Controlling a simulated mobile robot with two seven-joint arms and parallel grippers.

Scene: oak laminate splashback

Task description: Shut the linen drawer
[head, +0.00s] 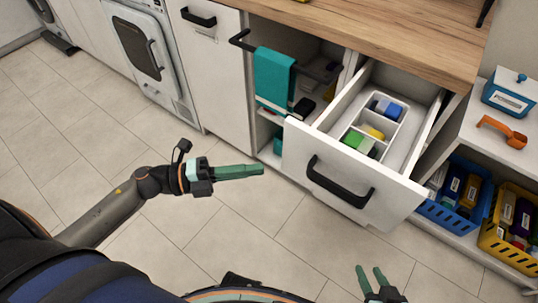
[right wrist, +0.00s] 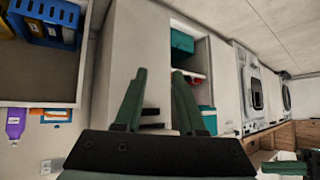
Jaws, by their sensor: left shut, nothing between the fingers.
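The drawer (head: 300,148) stands pulled out below the wooden worktop in the head view. It has a white front with a black bar handle (head: 340,182). Inside lies a white divided tray (head: 398,142) with blue, yellow and green items. My left gripper (head: 262,170) is shut and empty, over the floor left of the drawer front and apart from it. My right gripper (head: 371,268) is open and empty, low in the picture in front of the drawer, apart from the handle. Its spread green fingers also show in the right wrist view (right wrist: 158,78).
Left of the drawer is an open compartment with a teal towel (head: 273,78) on a black rail. Right of it are shelves with a blue basket (head: 455,217), a yellow basket (head: 500,247) and an orange object (head: 503,131). The tiled floor in front is clear.

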